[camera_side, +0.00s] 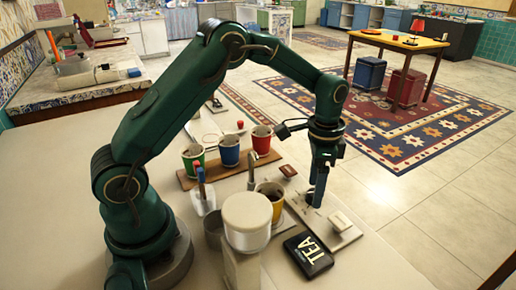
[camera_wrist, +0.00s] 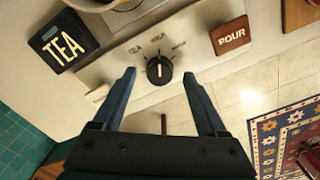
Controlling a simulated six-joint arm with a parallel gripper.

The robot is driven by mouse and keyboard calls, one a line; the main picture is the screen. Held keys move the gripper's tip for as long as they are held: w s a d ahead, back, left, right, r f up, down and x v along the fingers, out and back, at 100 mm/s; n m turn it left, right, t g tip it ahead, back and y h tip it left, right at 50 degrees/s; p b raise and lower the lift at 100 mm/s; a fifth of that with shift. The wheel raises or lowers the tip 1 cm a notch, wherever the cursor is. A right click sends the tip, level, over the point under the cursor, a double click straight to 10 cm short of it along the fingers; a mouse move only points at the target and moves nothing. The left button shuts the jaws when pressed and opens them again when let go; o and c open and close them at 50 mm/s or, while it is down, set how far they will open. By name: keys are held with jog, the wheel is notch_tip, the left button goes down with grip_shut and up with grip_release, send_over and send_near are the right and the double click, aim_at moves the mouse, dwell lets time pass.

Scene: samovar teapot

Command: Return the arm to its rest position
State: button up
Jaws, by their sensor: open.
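My gripper (camera_side: 318,190) points down over the control panel (camera_side: 345,238), at the table's right side. In the wrist view my gripper (camera_wrist: 162,82) is open, with its two blue fingers spread apart and nothing between them. A round black knob (camera_wrist: 159,70) with a white mark sits on the panel, just beyond and between the fingertips. In the side view the fingers hide the knob. I cannot tell how far the tips are above the panel.
A black TEA block (camera_side: 308,253) and a brown POUR block (camera_wrist: 230,36) flank the knob. A white-topped samovar (camera_side: 247,215) and a yellow cup (camera_side: 271,190) stand left of my gripper. Green (camera_side: 193,160), blue (camera_side: 229,152) and red (camera_side: 262,140) cups stand behind. The air above looks clear.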

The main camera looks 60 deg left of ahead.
jog(key=shift+f, duration=0.7)
jog(key=n, duration=0.5)
jog(key=shift+r, duration=0.1)
jog(key=n, duration=1.5)
jog(key=shift+r, duration=2.55)
